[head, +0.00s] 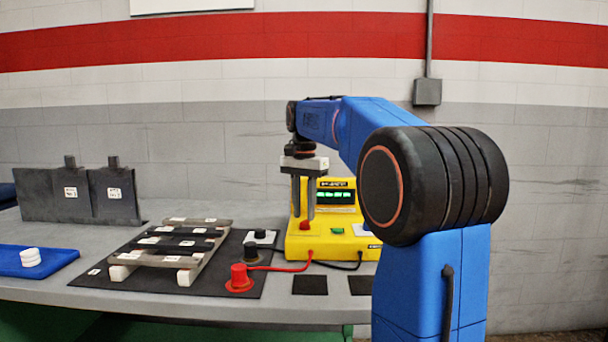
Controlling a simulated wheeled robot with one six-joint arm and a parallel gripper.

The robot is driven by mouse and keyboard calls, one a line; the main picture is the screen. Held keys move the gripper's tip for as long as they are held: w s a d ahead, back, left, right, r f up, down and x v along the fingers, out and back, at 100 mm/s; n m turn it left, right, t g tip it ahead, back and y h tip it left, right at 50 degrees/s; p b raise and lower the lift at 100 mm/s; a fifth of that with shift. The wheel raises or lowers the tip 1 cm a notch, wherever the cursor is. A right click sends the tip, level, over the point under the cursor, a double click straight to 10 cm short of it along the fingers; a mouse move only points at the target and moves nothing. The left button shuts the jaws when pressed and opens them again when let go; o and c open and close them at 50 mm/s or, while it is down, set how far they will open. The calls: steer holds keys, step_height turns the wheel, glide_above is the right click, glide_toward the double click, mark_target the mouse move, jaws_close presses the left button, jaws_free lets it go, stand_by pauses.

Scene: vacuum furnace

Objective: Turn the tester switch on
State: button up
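The yellow tester (325,246) stands on the bench, its small display (336,195) lit green. No readable label tells which is the switch. My gripper (303,214) points down in front of the tester, its two fingers apart with a narrow gap and nothing seen between them. The fingertips are just above the red control in the picture; I cannot tell whether they touch it.
A red terminal (240,278) and black terminal (251,252) on a dark mat (205,288) have cables to the tester. A rack of strips (175,243) lies left. Dark upright plates (80,195) and a blue tray (28,262) stand farther left. Two black squares (310,285) lie in front.

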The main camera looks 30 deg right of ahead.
mark_target(304, 221)
step_height(304, 221, up, 15)
steer(key=shift+r, duration=0.2)
stand_by(0.3)
stand_by(0.4)
